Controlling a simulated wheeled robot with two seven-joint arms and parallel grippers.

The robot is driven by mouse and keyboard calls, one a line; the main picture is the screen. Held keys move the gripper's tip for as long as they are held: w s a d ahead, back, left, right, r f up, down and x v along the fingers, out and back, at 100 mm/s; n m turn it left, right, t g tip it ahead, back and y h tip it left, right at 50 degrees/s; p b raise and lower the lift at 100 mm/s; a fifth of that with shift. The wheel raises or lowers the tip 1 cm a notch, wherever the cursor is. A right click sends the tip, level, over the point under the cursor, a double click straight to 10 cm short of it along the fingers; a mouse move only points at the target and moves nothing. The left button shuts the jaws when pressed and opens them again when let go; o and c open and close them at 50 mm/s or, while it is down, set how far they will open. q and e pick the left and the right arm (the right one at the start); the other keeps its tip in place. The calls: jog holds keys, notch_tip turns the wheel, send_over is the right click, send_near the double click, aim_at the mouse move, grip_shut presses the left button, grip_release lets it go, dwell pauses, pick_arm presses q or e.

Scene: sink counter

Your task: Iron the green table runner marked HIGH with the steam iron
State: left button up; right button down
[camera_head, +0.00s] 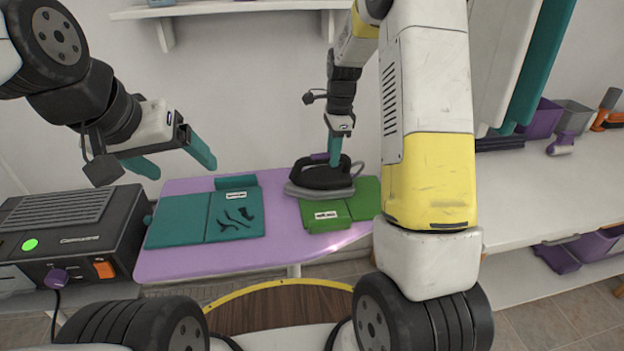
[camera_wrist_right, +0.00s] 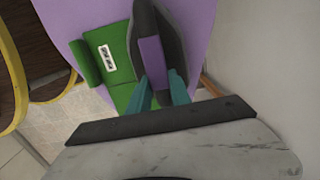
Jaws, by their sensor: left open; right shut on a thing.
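The green table runner (camera_head: 364,199) lies folded on the right part of the purple ironing board, with a small white label whose print is too small to read for certain. It also shows in the right wrist view (camera_wrist_right: 122,71). The dark steam iron (camera_head: 322,177) rests on the runner's far part and covers some of it. My right gripper (camera_head: 333,162) is shut on the iron's purple handle (camera_wrist_right: 153,62) from above. My left gripper (camera_head: 179,167) is open and empty, raised above the board's left side.
A teal folded cloth (camera_head: 183,219) with a label and dark marks lies on the ironing board (camera_head: 205,262) at the left. A dark steam station (camera_head: 70,235) with a green light stands left of the board. A white counter (camera_head: 530,190) with bins is at the right.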

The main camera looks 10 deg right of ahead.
jog(key=shift+s+d, duration=0.1)
jog(key=shift+s, duration=2.4)
jog(key=shift+r, duration=0.1)
jog(key=shift+w, duration=2.55)
jog(key=shift+s, duration=2.5)
